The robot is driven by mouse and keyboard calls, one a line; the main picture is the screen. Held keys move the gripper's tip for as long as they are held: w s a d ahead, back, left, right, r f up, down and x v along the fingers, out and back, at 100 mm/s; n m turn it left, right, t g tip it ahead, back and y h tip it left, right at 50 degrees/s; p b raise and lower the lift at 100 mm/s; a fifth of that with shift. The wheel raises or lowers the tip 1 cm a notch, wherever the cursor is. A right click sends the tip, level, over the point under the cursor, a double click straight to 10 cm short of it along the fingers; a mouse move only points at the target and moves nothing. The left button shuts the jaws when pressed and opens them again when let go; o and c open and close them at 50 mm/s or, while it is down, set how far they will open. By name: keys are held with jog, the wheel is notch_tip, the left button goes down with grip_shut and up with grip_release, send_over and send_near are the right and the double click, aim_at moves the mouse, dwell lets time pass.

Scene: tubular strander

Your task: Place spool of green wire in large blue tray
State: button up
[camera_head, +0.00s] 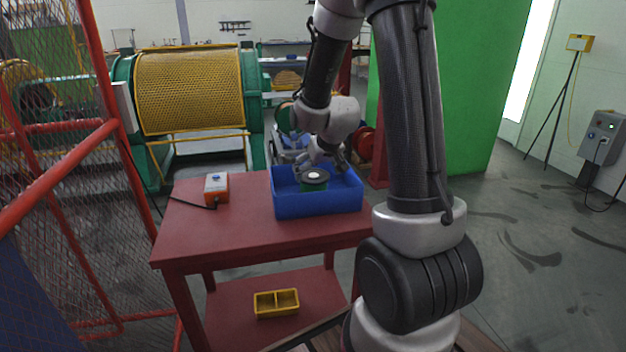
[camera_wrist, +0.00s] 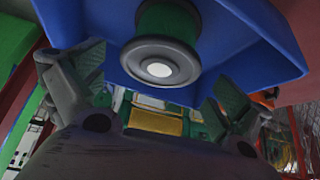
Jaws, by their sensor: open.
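The spool of green wire (camera_head: 314,186) stands inside the large blue tray (camera_head: 320,206) in the head view. Its dark round flange with a pale centre faces up, and the tray wall hides its lower part. In the wrist view the spool (camera_wrist: 168,24) shows green wire behind a grey flange, with the blue tray (camera_wrist: 245,42) around it. My gripper (camera_head: 325,163) is over the back of the tray, close to the spool. In the wrist view my gripper (camera_wrist: 155,92) has its fingers spread wide, with nothing between the fingertips. The spool's flange is just beyond them, apart from both fingers.
The tray is on a red table (camera_head: 240,232). An orange and white box (camera_head: 216,187) with a cable lies to its left. A yellow divided bin (camera_head: 276,303) is on the lower shelf. A red mesh fence (camera_head: 60,190) stands at left. The table's front left is clear.

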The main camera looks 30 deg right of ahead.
jog(key=v, duration=0.5)
jog(key=s+a+r, duration=0.2)
jog(key=s+r, duration=0.2)
jog(key=s, duration=0.4)
jog(key=s+a+r+n+g, duration=0.1)
jog(key=s+r, duration=0.3)
jog(key=s, duration=0.5)
jog(key=s+a+r+g+y, duration=0.1)
jog(key=s+a+r, duration=0.2)
jog(key=s, duration=0.5)
jog(key=shift+s+r+n, duration=0.25)
jog(key=shift+r+n, duration=0.05)
jog(key=shift+r, duration=0.4)
